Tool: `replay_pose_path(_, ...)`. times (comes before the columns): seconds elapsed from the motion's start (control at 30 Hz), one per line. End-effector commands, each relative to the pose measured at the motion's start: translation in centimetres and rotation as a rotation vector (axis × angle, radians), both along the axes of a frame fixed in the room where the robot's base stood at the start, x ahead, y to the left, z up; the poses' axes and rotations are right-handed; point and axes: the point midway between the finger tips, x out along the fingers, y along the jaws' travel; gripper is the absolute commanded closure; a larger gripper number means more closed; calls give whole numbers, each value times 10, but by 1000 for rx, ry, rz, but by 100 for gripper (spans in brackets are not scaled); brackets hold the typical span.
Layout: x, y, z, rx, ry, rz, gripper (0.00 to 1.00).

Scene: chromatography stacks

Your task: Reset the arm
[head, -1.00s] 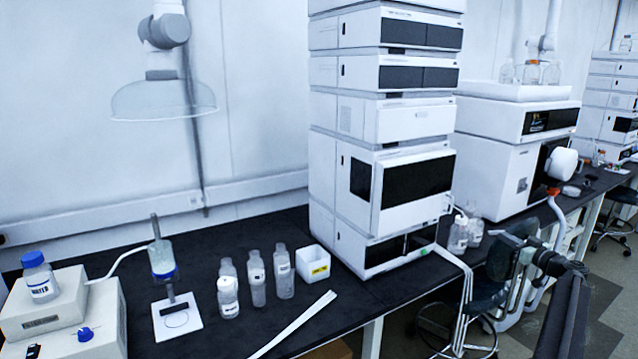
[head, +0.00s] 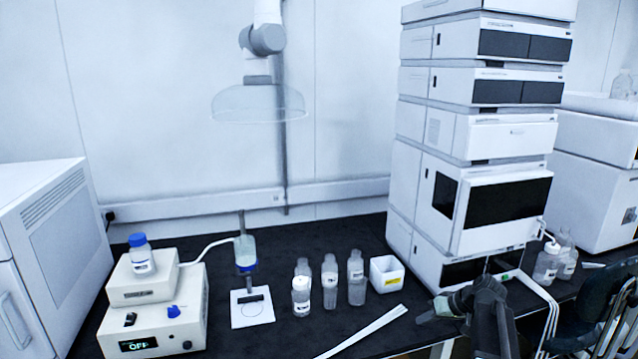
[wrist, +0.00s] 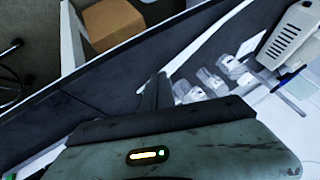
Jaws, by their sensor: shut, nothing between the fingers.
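My gripper (head: 436,312) is at the lower right of the head view, at the front of the dark bench below the tall instrument stack. My dark arm runs down from it to the bottom edge. In the wrist view my gripper (wrist: 156,92) shows as a narrow dark finger shape beyond the wide wrist body. The fingers are shut and hold nothing. No object touches them that I can make out.
The black bench (head: 330,248) carries several clear bottles (head: 330,285), a white bin (head: 387,274), a white strip (head: 362,333) and a stirrer box (head: 150,325). The instrument stack (head: 480,150) stands behind my gripper. A cardboard box (wrist: 112,24) shows below the bench.

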Motion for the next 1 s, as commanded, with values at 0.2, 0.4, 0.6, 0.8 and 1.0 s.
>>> replay_pose_path(0.2,-113,148,-26,-231,376,-11,100)
replay_pose_path(0.4,-169,179,-28,-416,500,-99,100)
replay_pose_path(0.6,-172,180,-29,-440,512,-118,100)
replay_pose_path(0.8,-172,180,-29,-440,512,-118,100)
replay_pose_path(1.0,-172,180,-29,-440,512,-118,100)
